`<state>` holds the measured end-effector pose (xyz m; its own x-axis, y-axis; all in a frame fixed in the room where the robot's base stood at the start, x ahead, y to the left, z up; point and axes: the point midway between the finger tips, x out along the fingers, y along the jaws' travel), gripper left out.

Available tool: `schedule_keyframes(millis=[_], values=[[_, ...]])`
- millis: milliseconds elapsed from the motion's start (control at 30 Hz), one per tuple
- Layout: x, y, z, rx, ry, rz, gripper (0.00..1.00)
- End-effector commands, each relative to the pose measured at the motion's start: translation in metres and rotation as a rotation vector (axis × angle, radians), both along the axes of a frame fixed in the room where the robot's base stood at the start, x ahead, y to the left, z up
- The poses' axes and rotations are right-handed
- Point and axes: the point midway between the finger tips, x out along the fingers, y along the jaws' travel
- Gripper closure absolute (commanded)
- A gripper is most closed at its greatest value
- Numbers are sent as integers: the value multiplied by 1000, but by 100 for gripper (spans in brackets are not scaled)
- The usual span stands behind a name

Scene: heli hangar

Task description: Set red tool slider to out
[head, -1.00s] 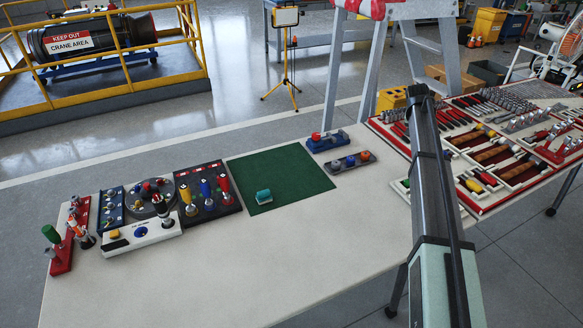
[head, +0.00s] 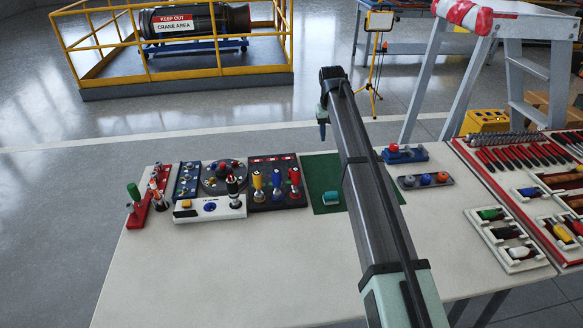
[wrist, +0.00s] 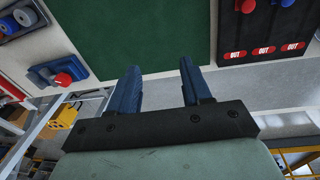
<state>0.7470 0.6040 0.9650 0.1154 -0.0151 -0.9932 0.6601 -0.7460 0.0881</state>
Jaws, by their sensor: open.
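A black panel (head: 262,201) holds three upright sliders with yellow, blue and red handles. The red tool slider (head: 295,178) is the rightmost in the head view. In the wrist view, turned around, its red end (wrist: 246,5) shows at the top edge, left of a blue one (wrist: 287,3). Three red "OUT" labels (wrist: 264,50) line the panel's far edge; the red slider stands away from its label. My gripper (wrist: 160,68) is open and empty. In the head view its end (head: 322,128) hangs beyond the green mat, right of and apart from the slider.
The green mat (head: 325,170) carries a teal block (head: 331,198). A white panel (head: 210,210) and a red lever base (head: 138,212) stand left. A blue block with a red knob (head: 404,154) and a grey knob strip (head: 425,181) stand right. The table's front is bare.

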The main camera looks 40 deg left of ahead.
Motion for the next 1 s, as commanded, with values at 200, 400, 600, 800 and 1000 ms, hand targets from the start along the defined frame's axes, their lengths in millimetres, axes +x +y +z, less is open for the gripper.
schedule_keyframes(millis=[200,400,600,800,1000], values=[[-78,68,10,-11,68,154,52],[-107,89,13,-17,94,210,52],[-109,90,-1,-17,97,215,52],[-108,89,-33,-17,97,214,52],[-107,88,-69,-18,98,214,52]])
